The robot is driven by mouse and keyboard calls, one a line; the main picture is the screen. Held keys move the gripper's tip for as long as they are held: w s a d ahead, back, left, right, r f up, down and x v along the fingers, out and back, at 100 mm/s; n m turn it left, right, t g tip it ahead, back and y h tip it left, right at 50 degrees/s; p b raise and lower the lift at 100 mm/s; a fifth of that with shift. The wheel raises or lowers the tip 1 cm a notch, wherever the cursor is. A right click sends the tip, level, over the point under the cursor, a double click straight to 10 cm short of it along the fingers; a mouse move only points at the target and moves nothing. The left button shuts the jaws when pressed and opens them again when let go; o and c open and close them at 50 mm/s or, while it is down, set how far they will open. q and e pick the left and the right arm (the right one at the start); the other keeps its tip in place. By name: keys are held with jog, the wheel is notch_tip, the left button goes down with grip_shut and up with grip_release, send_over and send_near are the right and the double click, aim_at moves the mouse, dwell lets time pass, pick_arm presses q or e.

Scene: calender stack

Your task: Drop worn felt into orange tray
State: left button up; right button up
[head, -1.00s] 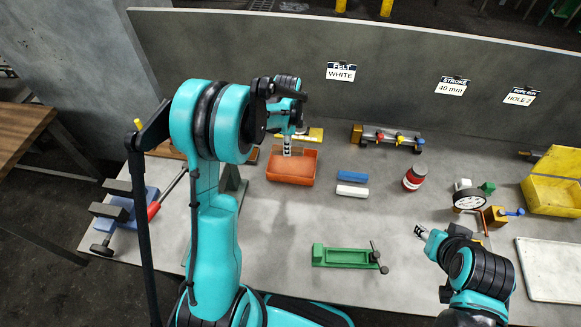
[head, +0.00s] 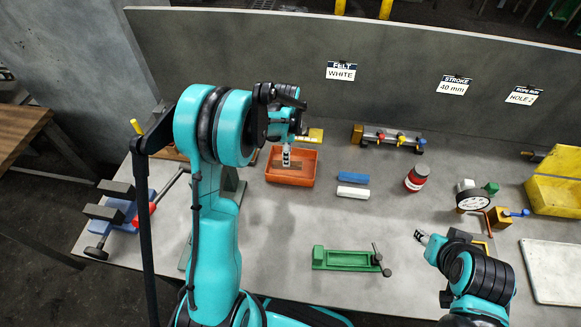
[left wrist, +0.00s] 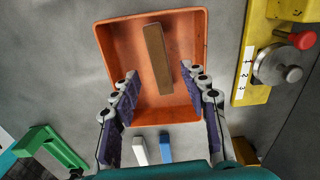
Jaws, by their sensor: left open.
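The worn felt is a brown bar (left wrist: 156,58) lying in the orange tray (left wrist: 110,48) in the left wrist view. In the head view the brown felt (head: 291,165) shows inside the orange tray (head: 291,182), partly hidden by my gripper. My left gripper (head: 286,162) is over the tray; in the left wrist view the left gripper (left wrist: 166,98) has its fingers spread wide apart with nothing between them. My right gripper (head: 421,237) is over the right part of the table, apart from the tray, and its jaws are too small to judge.
A blue bar (head: 353,177) and a white bar (head: 353,192) lie right of the tray. A green fixture (head: 347,259) stands in front. A red can (head: 416,177), a dial gauge (head: 474,200) and a yellow bin (head: 555,185) stand further right.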

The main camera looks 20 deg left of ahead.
pick_arm(q)
notch_tip(320, 180, up, 12)
dwell(0.5)
jog(key=s+d+r+n+t+b, duration=0.3)
jog(key=s+d+n, duration=0.25)
jog(key=s, duration=0.45)
jog(key=s+d+f+n+t+b, duration=0.1)
jog(key=s+d+f+n+t, duration=0.1)
jog(key=s+n, duration=0.2)
jog(key=s+d+f+n+t+b, duration=0.1)
jog(key=s+f+n+t, duration=0.1)
jog(key=s+n, duration=0.2)
jog(key=shift+s+d+f, duration=0.25)
jog(key=shift+s+d, duration=0.1)
jog(key=shift+s, duration=0.9)
